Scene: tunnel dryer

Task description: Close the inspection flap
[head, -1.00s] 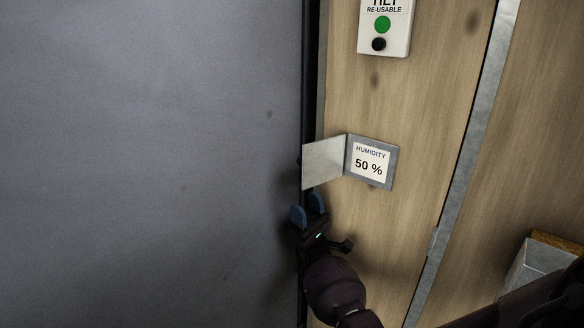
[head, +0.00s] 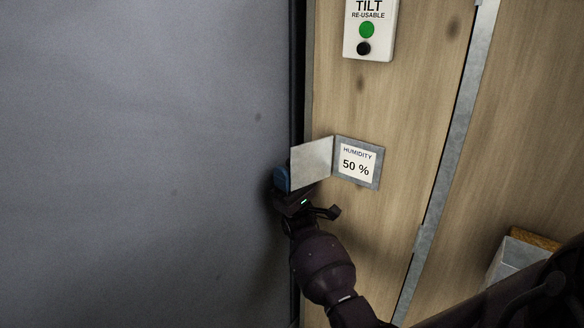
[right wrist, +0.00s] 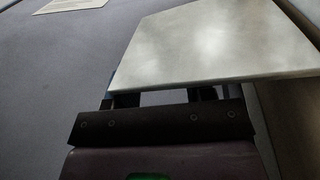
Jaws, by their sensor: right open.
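The inspection flap (head: 311,163) is a plain metal plate. It stands open, swung out to the left from the hinge side of a metal frame around a label (head: 356,163) reading "HUMIDITY 50 %". My right gripper (head: 282,180) is open at the flap's lower left edge, with its blue fingertips partly hidden behind the flap. In the right wrist view the flap (right wrist: 215,45) spans the area just beyond the gripper (right wrist: 165,98) and covers most of the fingers. I cannot tell whether they touch it. My left gripper is not in view.
A white tilt indicator (head: 368,28) with a green and a black dot is mounted above on the wooden panel (head: 410,100). A large grey surface (head: 140,160) fills the left side. A metal strip (head: 445,170) runs down the wood. A box (head: 515,258) sits at lower right.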

